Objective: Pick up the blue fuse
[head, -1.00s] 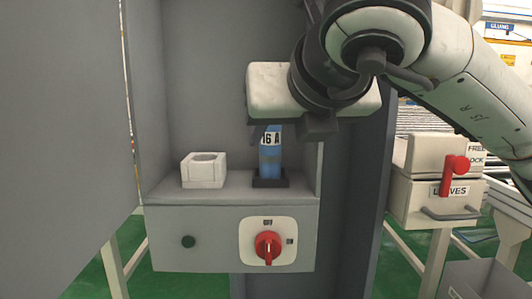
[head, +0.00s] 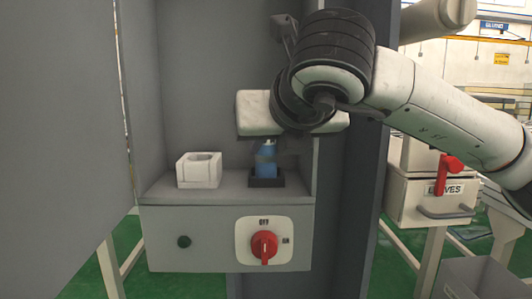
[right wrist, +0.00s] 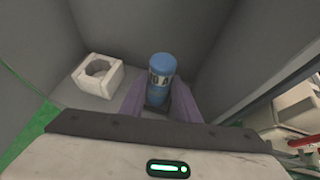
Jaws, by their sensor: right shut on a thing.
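The blue fuse (head: 267,158) stands upright in a black socket (head: 267,181) on the shelf of the grey cabinet. My right gripper (head: 266,150) comes down over it from above, and its body hides the fuse's top in the head view. In the right wrist view the fuse (right wrist: 161,72) shows its blue top and a pale label, between the two fingers (right wrist: 158,98). The right gripper is shut on the fuse. My left gripper is in neither view.
A white holder with a round hole (head: 199,170) stands left of the fuse on the shelf. A red rotary switch (head: 264,245) and a dark button (head: 184,242) are on the panel below. Cabinet walls close in the back and sides. A box labelled GLOVES (head: 431,203) stands at the right.

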